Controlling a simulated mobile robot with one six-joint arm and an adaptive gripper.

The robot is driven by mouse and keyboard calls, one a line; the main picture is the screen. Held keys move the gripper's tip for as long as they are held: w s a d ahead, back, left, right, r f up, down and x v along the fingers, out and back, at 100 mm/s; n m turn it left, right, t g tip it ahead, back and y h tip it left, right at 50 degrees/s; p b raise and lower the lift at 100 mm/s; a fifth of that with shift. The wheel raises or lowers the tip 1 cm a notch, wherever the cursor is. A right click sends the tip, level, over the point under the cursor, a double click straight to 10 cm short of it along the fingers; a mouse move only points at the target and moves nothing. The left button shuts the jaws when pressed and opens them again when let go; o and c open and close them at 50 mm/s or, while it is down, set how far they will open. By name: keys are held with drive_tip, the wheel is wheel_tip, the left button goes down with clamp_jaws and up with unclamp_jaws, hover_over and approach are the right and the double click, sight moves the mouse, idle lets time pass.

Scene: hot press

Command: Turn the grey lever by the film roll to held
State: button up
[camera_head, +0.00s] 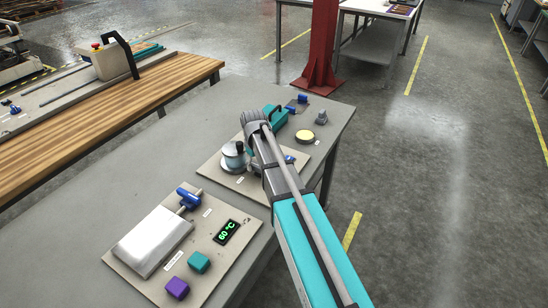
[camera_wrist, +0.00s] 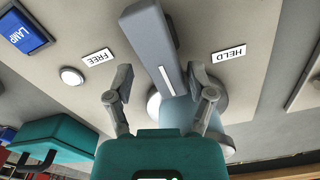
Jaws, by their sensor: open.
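The grey lever (camera_wrist: 150,38), with a white stripe, runs down the middle of the wrist view between the FREE label (camera_wrist: 98,57) and the HELD label (camera_wrist: 229,54). It points at neither label squarely. My gripper (camera_wrist: 163,98) is open, its two fingers apart on either side of the lever's lower part. I cannot tell whether they touch it. A pale blue round part, probably the film roll (camera_wrist: 180,117), shows behind the fingers.
A blue LAMP switch (camera_wrist: 25,34) and a white round button (camera_wrist: 72,76) lie left of FREE. A teal box with a handle (camera_wrist: 62,142) is at lower left. In the head view, a press panel (camera_head: 205,222) with a temperature display sits nearer; bare bench (camera_head: 110,190) lies left.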

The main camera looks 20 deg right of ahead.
drive_tip(key=m, duration=0.2)
drive_tip(key=d+m, duration=0.1)
drive_tip(key=m, duration=0.2)
drive_tip(key=shift+w, duration=0.1)
drive_tip(key=m, duration=0.5)
drive_tip(key=shift+d, duration=0.4)
wheel_tip(320, 180, up, 14)
drive_tip(key=p, duration=1.4)
drive_tip(key=s+r+n+p, duration=0.2)
drive_tip(key=s+r+p, duration=0.1)
drive_tip(key=s, duration=0.7)
drive_tip(key=s+r+n+p, duration=0.2)
drive_tip(key=s+r+p, duration=0.1)
drive_tip(key=s, duration=0.7)
drive_tip(key=shift+s+a+n, duration=0.2)
drive_tip(key=shift+a+n, duration=0.2)
drive_tip(key=shift+a, duration=0.05)
drive_tip(key=shift+c, duration=0.9)
drive_tip(key=shift+a, duration=0.1)
